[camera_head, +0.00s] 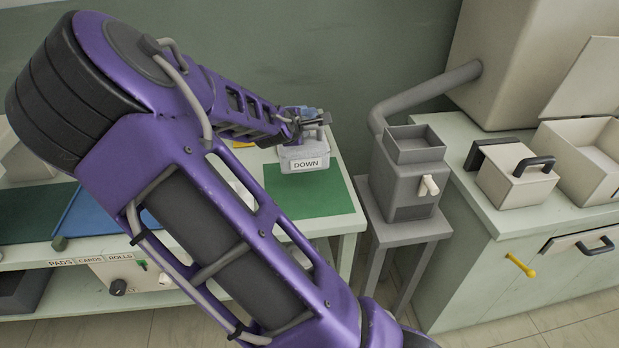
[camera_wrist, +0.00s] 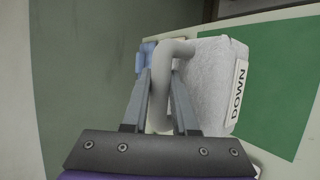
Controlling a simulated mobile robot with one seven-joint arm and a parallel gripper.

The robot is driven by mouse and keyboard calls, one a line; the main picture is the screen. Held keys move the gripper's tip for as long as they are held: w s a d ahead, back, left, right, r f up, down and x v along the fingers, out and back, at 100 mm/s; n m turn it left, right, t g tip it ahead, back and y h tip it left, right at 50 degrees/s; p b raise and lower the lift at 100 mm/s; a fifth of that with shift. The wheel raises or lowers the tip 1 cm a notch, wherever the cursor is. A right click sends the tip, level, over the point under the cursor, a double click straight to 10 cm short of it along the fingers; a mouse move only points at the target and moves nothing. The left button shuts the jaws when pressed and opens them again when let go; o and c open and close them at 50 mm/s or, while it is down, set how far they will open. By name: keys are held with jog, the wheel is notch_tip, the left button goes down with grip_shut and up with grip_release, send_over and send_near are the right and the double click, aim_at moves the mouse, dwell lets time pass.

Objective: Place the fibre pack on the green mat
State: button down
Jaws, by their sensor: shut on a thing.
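The fibre pack (camera_head: 303,155) is a pale, fluffy block with a white label reading DOWN and a grey handle on top. It is at the back part of the green mat (camera_head: 310,197) in the head view; whether it touches the mat cannot be told. In the wrist view the pack (camera_wrist: 207,90) shows its fuzzy top, its label facing right, with the green mat (camera_wrist: 280,85) beyond it. My gripper (camera_head: 312,119) is shut on the pack's handle; the fingers also show in the wrist view (camera_wrist: 160,95), on either side of the handle.
A grey box-shaped hopper (camera_head: 408,170) with a pipe stands on a small stand right of the table. A cream counter (camera_head: 460,225) holds a handled box (camera_head: 512,180) and an open bin (camera_head: 585,160). A blue panel (camera_head: 92,210) lies left of my arm. The mat's front part is clear.

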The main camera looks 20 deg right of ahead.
aim_at(299, 158)
jog(key=shift+w+d+r, duration=0.1)
jog(key=shift+w+d, duration=0.15)
jog(key=shift+d, duration=0.15)
notch_tip(299, 158, down, 10)
jog(key=shift+r+b, duration=0.15)
jog(key=shift+b, duration=0.95)
jog(key=c, duration=0.7)
grip_release()
jog(key=shift+f, duration=0.2)
jog(key=shift+r, duration=0.15)
jog(key=shift+a+r, duration=0.1)
jog(key=shift+r, duration=0.05)
jog(key=p+v, duration=0.3)
jog(key=v, duration=0.8)
jog(key=shift+s+a+r, duration=0.1)
jog(key=shift+s+a, duration=0.15)
